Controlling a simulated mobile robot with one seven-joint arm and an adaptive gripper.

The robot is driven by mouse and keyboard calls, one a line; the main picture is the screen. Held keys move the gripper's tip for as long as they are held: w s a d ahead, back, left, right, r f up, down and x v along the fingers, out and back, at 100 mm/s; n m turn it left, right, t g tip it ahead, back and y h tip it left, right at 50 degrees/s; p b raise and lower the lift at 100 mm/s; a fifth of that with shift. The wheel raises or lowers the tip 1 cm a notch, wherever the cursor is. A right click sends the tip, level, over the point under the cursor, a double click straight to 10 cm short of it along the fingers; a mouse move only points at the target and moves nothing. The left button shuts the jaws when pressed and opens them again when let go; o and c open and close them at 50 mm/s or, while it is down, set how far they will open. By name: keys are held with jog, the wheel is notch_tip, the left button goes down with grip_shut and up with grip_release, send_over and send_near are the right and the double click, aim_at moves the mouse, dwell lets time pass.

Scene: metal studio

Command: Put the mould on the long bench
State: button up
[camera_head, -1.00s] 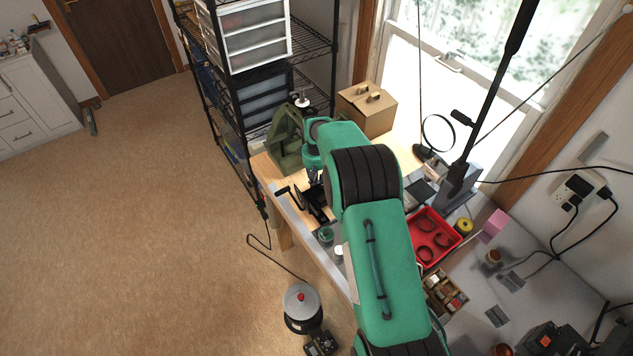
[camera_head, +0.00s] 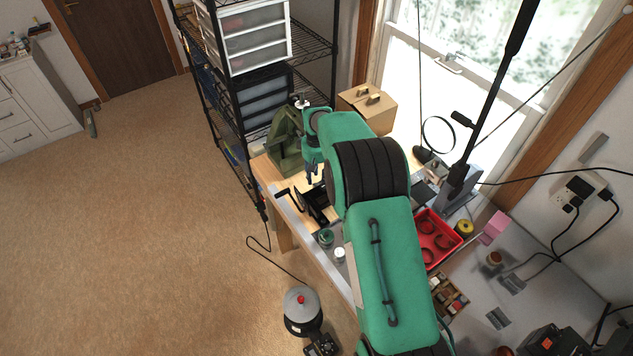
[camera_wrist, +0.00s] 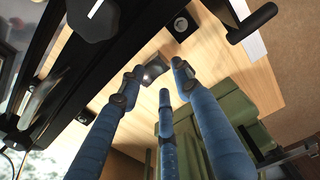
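In the wrist view a small dark grey metal block (camera_wrist: 153,68), which may be the mould, lies on the pale wooden bench top just beyond my fingertips. I cannot make it out in the head view. My gripper (camera_wrist: 155,88) has three blue fingers spread apart with nothing between them. In the head view my gripper (camera_head: 314,178) hangs over the wooden bench (camera_head: 267,173), beside a black cranked tool (camera_head: 314,206). A grey bench (camera_head: 470,285) runs along the window wall at the right; I cannot tell which of the two is the long bench.
A cardboard box (camera_head: 366,112), red tray (camera_head: 421,252), jars and a lamp crowd the benches. Bare grey surface shows between small items at the right.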

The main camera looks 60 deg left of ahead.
notch_tip(320, 180, up, 8)
jog(key=b, duration=0.1)
jog(key=shift+f, duration=0.15)
dwell(0.7)
dwell(0.4)
